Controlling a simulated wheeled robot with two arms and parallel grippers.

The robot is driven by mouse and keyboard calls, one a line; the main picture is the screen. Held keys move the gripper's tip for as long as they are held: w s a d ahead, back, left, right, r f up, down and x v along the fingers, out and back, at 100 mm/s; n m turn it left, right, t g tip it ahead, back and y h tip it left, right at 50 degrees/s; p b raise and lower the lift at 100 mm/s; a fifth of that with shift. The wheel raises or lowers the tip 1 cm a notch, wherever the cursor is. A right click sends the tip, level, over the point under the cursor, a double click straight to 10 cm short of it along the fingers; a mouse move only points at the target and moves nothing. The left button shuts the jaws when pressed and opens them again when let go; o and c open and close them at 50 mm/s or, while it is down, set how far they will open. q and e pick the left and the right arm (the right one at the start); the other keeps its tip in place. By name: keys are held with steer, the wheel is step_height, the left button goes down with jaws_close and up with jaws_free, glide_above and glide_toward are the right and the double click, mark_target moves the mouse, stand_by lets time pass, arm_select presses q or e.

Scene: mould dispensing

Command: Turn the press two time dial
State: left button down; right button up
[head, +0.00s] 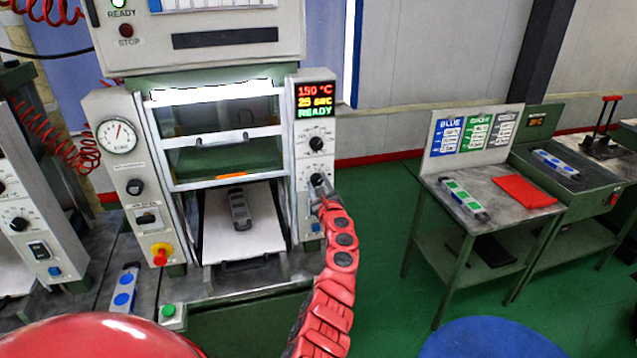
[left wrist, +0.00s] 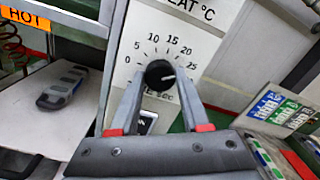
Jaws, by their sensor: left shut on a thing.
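The time dial (left wrist: 160,75) is a round black knob with a pale pointer line, set on a white panel with a scale up to 25. The pointer aims right, near the 25 mark. My left gripper (head: 320,192) is at this lower knob on the press's right column, and its two fingers are shut on either side of the knob. The press (head: 299,105) has a display (head: 316,100) reading 150 °C, 25 sec and READY. The upper knob (head: 316,143) above it is free. My right gripper is not in view.
A grey mould piece (head: 240,210) lies on the press's pale tray (head: 218,245). A red emergency button (head: 160,254) and a gauge (head: 117,136) are on the left column. A blue-dotted piece (head: 125,288) lies left. A side table (head: 470,178) stands right, across green floor.

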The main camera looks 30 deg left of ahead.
arm_select(q)
steer(key=shift+f+m, duration=0.1)
steer(key=shift+m, duration=0.4)
steer(key=shift+c, duration=1.8)
jaws_free()
steer(key=shift+s+d+f+p, duration=0.1)
steer(key=shift+s+d+p, duration=0.25)
steer(key=shift+d+p, duration=0.1)
steer(key=p+v, duration=0.1)
steer(key=v, duration=1.5)
steer(key=shift+s+p, duration=0.15)
steer(key=shift+p, duration=0.25)
